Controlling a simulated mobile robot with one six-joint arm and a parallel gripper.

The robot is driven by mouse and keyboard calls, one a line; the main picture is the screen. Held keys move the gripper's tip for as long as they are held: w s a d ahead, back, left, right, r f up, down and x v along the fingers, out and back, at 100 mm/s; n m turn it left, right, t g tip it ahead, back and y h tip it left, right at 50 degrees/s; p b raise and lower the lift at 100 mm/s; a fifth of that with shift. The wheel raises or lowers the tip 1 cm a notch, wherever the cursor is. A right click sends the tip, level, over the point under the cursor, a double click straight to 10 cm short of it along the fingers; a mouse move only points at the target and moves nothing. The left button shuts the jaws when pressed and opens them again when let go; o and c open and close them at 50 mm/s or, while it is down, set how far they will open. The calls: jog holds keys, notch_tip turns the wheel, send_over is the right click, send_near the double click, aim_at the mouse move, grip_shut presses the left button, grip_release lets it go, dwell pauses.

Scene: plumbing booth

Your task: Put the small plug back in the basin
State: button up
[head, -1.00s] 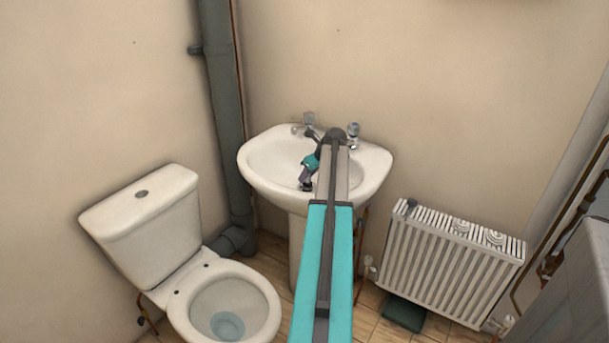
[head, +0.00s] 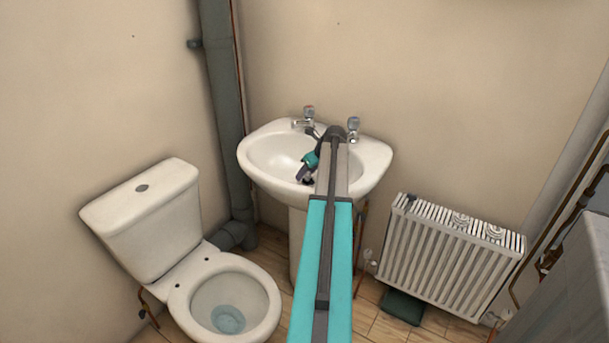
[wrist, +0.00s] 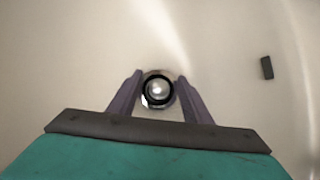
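The white basin (head: 270,155) is on the wall in the head view, and my gripper (head: 304,178) points down into its bowl. In the wrist view, my gripper's two purple fingers (wrist: 160,85) stand close on either side of a round piece with a black ring and a shiny centre, which looks like the small plug (wrist: 158,88). The fingers seem to press on its sides. Bright metal glints at its lower left edge. I cannot tell whether that is the drain's rim, or how high the plug is above the bowl. My arm hides part of the bowl.
Two taps, left (head: 303,120) and right (head: 353,128), stand on the basin's back edge. A small dark slot (wrist: 267,67) shows in the bowl's surface. A toilet (head: 150,215) stands to the left and a radiator (head: 450,255) to the right.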

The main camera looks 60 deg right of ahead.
jog(key=v, duration=1.3)
jog(key=shift+s+r, duration=0.15)
jog(key=shift+r, duration=0.2)
dwell(0.7)
